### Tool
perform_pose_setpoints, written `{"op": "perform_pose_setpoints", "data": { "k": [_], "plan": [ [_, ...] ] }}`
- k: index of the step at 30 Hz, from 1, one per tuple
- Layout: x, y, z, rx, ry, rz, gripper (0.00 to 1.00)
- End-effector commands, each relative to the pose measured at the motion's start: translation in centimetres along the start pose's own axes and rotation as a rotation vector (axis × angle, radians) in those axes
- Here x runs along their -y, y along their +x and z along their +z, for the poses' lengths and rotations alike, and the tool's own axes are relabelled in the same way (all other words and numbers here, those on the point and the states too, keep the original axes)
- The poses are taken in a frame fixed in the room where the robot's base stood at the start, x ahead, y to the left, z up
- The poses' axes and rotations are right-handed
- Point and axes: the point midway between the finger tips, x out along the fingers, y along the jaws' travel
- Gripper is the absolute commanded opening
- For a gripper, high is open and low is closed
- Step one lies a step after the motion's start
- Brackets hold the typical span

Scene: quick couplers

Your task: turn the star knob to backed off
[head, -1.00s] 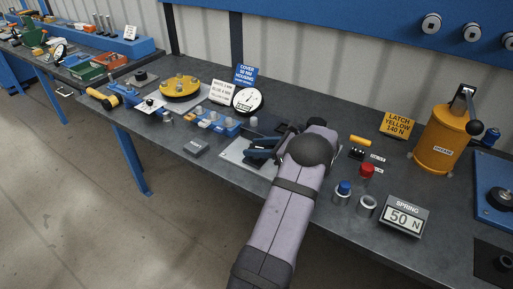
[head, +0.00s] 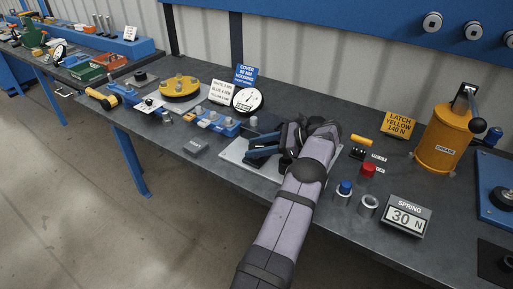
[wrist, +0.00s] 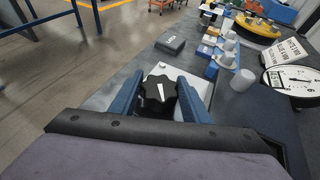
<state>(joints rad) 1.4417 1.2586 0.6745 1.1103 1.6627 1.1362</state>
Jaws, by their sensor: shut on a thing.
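The star knob (wrist: 159,92) is black and lobed, with a white pointer line on its top, and shows in the wrist view. My gripper (wrist: 158,97) has its blue fingers on both sides of the knob and is shut on it. In the head view my gripper (head: 264,155) is over a light grey plate (head: 236,153), and my wrist hides the knob there.
A blue coupler block (head: 218,122) and a small dark labelled box (head: 196,147) stand left of my gripper. Blue-topped (head: 344,188) and red-topped (head: 368,170) couplers stand to its right. A dial gauge (head: 247,100) is behind. The front bench edge is close.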

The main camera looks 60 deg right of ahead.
Motion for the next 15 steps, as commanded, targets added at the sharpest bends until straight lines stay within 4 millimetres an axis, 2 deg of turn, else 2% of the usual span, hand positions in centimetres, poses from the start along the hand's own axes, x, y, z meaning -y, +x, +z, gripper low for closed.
{"op": "perform_pose_setpoints", "data": {
  "k": [7, 8, 9, 10, 15],
  "plan": [
    [0.14, -0.1, 0.33, 0.001, -0.007, -0.004, 0.2],
    [0.14, -0.1, 0.33, 0.001, -0.007, -0.004, 0.47],
    [0.14, -0.1, 0.32, 0.001, -0.007, -0.004, 0.57],
    [0.12, -0.1, 0.3, 0.0, -0.007, -0.004, 0.61],
    [0.06, -0.06, 0.15, -0.001, -0.004, -0.002, 0.61]
  ]
}}
